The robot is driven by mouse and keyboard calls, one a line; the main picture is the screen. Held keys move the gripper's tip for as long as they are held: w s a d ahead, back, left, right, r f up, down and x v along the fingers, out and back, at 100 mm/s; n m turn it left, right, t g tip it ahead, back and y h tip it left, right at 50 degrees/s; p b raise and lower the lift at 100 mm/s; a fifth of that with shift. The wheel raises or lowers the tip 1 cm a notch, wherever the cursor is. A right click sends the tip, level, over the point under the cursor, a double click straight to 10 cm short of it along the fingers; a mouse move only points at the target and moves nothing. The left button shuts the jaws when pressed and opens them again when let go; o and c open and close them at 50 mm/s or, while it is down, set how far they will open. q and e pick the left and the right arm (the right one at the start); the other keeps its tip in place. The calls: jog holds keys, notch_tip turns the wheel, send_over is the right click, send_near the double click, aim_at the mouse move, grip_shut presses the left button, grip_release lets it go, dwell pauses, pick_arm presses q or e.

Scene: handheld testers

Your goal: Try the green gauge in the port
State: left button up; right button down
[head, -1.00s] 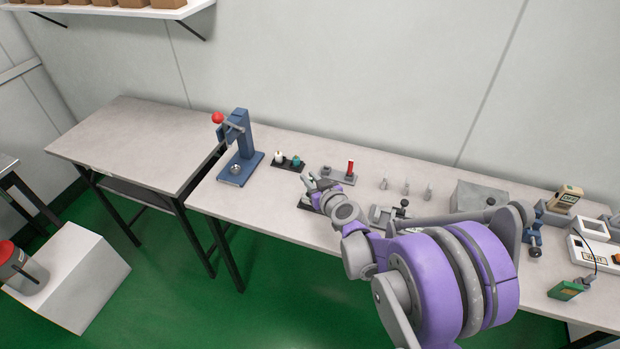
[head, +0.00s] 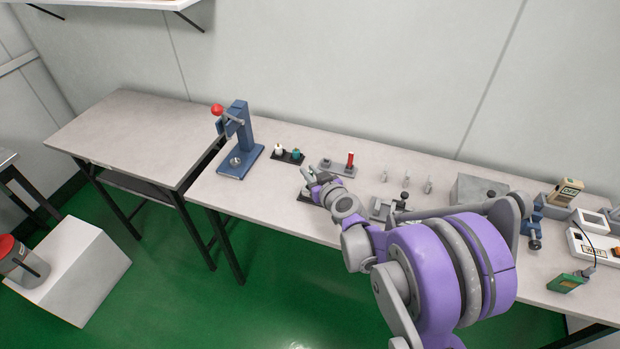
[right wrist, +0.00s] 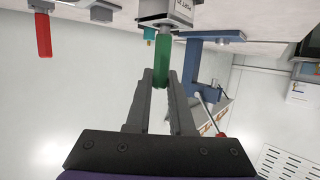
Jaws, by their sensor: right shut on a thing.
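My right gripper (head: 307,173) is over the bench, left of the red gauge (head: 350,160). In the right wrist view its fingers (right wrist: 162,82) are shut on the green gauge (right wrist: 162,58). The gauge's metal end points at a grey block with a dark label (right wrist: 166,10). The metal end meets the block's edge in the picture; I cannot tell whether it is inside a port. The green gauge is not clearly visible in the head view, where my gripper covers that spot. My left gripper is not in view.
A blue press with a red knob (head: 238,145) stands at the left. A black tray (head: 288,156) with a white and a teal piece lies behind my gripper. Several small grey pins stand to the right, near a grey box (head: 478,189). The bench's left end is clear.

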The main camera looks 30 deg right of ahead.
aim_at(310, 171)
jog(key=shift+r, duration=0.1)
jog(key=shift+r+p, duration=2.65)
jog(key=shift+r, duration=0.5)
